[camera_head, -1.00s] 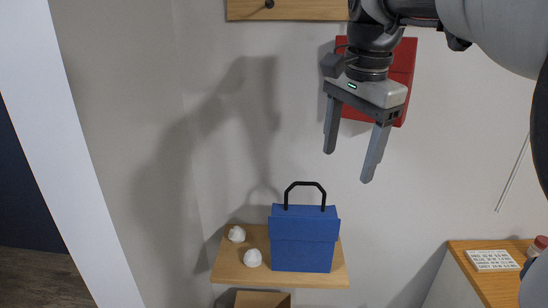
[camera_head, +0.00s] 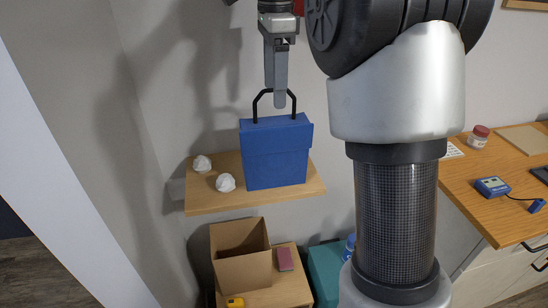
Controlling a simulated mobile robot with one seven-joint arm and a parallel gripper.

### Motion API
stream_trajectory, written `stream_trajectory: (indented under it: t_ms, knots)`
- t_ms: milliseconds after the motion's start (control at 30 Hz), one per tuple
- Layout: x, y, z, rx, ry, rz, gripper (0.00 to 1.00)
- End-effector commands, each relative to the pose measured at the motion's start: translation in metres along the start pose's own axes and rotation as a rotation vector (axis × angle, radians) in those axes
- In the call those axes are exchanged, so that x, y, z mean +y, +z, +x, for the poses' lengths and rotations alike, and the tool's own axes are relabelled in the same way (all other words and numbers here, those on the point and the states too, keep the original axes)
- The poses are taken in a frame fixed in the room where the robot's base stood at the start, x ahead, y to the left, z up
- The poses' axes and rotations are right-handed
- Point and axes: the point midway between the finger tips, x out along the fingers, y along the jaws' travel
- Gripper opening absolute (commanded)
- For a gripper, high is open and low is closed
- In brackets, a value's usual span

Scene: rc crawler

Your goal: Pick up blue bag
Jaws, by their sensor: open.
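The blue bag (camera_head: 276,152) stands upright on a small wooden wall shelf (camera_head: 208,207), with its black handle (camera_head: 257,101) raised. My gripper (camera_head: 280,98) points down right at the handle, one finger showing in front of the handle's top bar. The gripper is open; its other finger is hidden from this side. The top bar of the handle is partly covered by the finger, and I cannot tell whether they touch.
Two white crumpled balls (camera_head: 225,182) lie on the shelf left of the bag. Below are an open cardboard box (camera_head: 243,270), a pink item (camera_head: 285,259) and a teal container (camera_head: 325,270). A wooden counter (camera_head: 490,215) with a jar (camera_head: 479,136) and a blue device (camera_head: 492,187) stands at right.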

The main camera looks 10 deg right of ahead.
Motion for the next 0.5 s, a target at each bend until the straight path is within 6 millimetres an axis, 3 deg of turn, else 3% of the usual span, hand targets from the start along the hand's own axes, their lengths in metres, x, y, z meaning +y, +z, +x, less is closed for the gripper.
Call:
stream_trajectory:
  t_ms: [33, 200, 500]
  knots:
    - [0.001, 0.000, 0.015, 0.000, 0.003, 0.000, 0.69]
    - [0.001, 0.000, 0.044, 0.000, 0.002, 0.000, 0.69]
    - [-0.001, -0.001, 0.067, 0.000, 0.001, -0.001, 0.69]
